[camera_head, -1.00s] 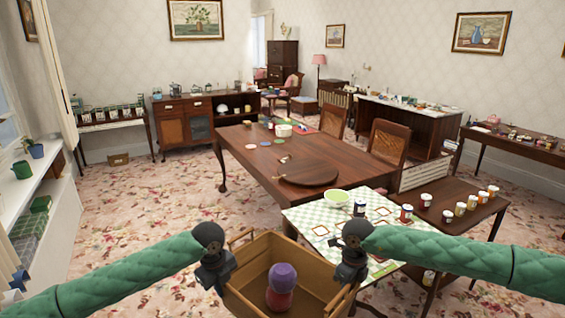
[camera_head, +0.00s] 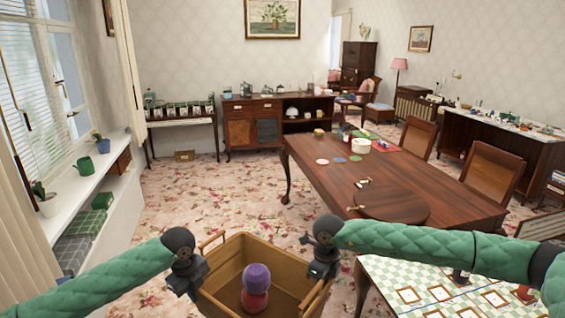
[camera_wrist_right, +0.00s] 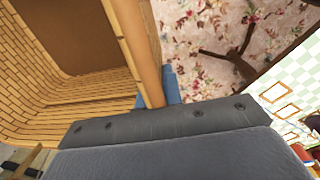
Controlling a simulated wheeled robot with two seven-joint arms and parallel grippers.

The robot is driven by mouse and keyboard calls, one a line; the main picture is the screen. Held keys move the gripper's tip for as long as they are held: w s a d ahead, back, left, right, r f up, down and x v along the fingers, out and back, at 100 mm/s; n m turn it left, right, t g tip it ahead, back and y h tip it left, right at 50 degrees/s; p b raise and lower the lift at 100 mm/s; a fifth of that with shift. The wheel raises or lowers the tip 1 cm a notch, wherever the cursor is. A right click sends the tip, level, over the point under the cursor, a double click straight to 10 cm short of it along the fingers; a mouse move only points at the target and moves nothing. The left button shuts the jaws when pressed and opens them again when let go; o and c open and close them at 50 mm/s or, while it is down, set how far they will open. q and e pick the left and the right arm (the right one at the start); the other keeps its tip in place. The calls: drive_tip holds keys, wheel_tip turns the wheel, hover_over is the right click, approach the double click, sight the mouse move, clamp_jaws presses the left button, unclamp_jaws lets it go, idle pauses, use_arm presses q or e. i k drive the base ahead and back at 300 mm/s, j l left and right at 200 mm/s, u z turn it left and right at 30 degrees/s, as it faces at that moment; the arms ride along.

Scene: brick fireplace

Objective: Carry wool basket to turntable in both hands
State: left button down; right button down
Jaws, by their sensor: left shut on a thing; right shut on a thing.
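The wool basket (camera_head: 285,253) is an open wooden box with a purple ball (camera_head: 256,276) and a red ball (camera_head: 255,298) of wool inside. It is held in front of me above the floor. My left gripper (camera_head: 192,285) is shut on its left side. My right gripper (camera_head: 318,268) is shut on its right side; the basket's wooden slats (camera_wrist_right: 75,95) fill the left of the right wrist view. The round dark turntable (camera_head: 393,206) lies on the near part of the long brown table (camera_head: 330,160), ahead and right of the basket.
A small table with a green checked cloth (camera_head: 390,272) stands close on the right, below my right arm. A white windowsill shelf (camera_head: 65,215) with pots and boxes runs along the left. Flowered carpet (camera_head: 220,190) is free ahead. Chairs (camera_head: 492,170) stand behind the long table.

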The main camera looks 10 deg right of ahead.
sight(391, 201)
drive_tip(key=i+u, duration=0.15)
drive_tip(key=i, duration=0.85)
drive_tip(key=i+z, duration=0.2)
drive_tip(key=i, duration=0.8)
drive_tip(key=i+z, duration=0.2)
drive_tip(key=i, duration=0.3)
drive_tip(key=i+j+z, duration=0.1)
drive_tip(key=i+z, duration=0.15)
drive_tip(key=i, duration=0.25)
drive_tip(key=i+z, duration=0.35)
drive_tip(key=i+j+z, duration=0.15)
drive_tip(key=z, duration=0.15)
drive_tip(key=i+z, duration=0.1)
drive_tip(key=z, duration=1)
